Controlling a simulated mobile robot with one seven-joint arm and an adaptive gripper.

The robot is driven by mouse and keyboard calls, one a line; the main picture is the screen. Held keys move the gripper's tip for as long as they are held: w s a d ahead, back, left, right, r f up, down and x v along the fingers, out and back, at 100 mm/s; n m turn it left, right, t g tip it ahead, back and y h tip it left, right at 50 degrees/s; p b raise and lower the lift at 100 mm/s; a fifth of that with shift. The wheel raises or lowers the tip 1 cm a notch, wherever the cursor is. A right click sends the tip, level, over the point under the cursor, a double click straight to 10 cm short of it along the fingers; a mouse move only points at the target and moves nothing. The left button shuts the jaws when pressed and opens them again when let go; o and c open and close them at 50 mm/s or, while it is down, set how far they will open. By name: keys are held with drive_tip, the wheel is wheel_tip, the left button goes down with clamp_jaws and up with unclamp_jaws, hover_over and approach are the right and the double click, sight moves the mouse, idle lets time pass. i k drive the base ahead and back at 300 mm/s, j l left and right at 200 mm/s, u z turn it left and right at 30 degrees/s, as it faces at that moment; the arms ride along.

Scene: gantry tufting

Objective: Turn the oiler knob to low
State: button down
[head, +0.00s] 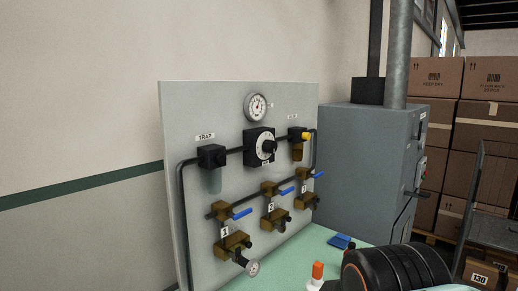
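A grey upright panel (235,115) carries a row of air-line units. At its right end is a black-topped unit with an amber bowl (297,152) and a yellow knob (307,136), which looks like the oiler. The small label (292,116) above it is too blurred to read, and the knob's setting cannot be told. Left of it is a black unit with a round white dial and black knob (268,147). The unit labelled TRAP (212,158) is at the far left. My gripper is not in view, and nothing is seen touching the yellow knob.
A gauge (257,106) sits above the dial. Below are brass valves with blue levers (242,213). A green surface (310,250) lies in front, with an orange-capped bottle (317,273) and a black ribbed object (395,268). A grey cabinet (365,150) and stacked cartons (435,110) stand right.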

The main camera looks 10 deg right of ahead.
sight(305, 135)
drive_tip(key=i+l+z, duration=0.1)
drive_tip(key=l, duration=0.3)
drive_tip(key=i+l+z, duration=0.1)
drive_tip(key=i+l, duration=0.15)
drive_tip(key=i+l+z, duration=0.15)
drive_tip(key=l, duration=0.3)
drive_tip(key=i+l+z, duration=0.1)
drive_tip(key=i+l, duration=0.15)
drive_tip(key=l, duration=0.1)
